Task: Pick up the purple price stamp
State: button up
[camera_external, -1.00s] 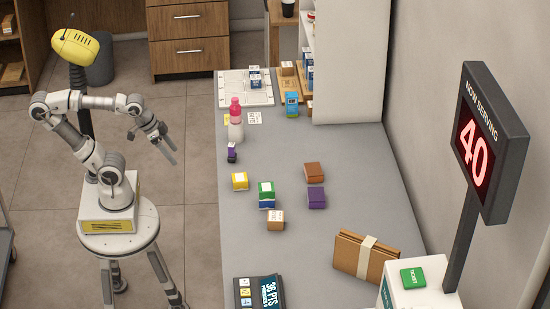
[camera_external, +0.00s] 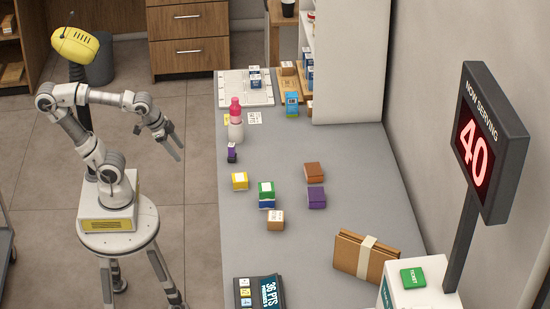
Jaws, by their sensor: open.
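A small upright purple and black item with a pale top (camera_external: 232,152), which looks like the purple price stamp, stands near the left edge of the grey counter (camera_external: 350,215). It is just below the pink-topped bottle (camera_external: 236,120) in the picture, and nothing covers it. My gripper (camera_external: 178,152) is open and empty. It is to the left of the stamp, out over the floor beside the counter, with its fingers pointing down and to the right.
Yellow (camera_external: 240,181), green (camera_external: 266,189), tan (camera_external: 276,220), brown (camera_external: 314,172) and purple (camera_external: 317,198) boxes stand mid-counter. A blue pack (camera_external: 292,104) is near the white shelf (camera_external: 350,65). A brown folder (camera_external: 364,256) and a sign (camera_external: 487,150) are at the right.

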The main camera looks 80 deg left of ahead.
jog(key=w+d+r+m+y+p, duration=0.2)
jog(key=w+r+m, duration=0.1)
jog(key=w+m, duration=0.4)
jog(key=m+g+y+p, duration=0.2)
jog(key=m+y+p, duration=0.7)
jog(key=m+y, duration=0.15)
send_near(230, 150)
jog(key=shift+m, duration=0.35)
jog(key=b+x, duration=0.3)
jog(key=x, duration=0.6)
jog(key=shift+w+a+f, duration=0.1)
jog(key=shift+a+f, duration=0.1)
jog(key=shift+a, duration=0.1)
jog(key=b+x, duration=0.1)
jog(key=x, duration=0.1)
jog(key=b+x, duration=0.1)
jog(key=x, duration=0.2)
jog(key=shift+f, duration=0.25)
grip_shut()
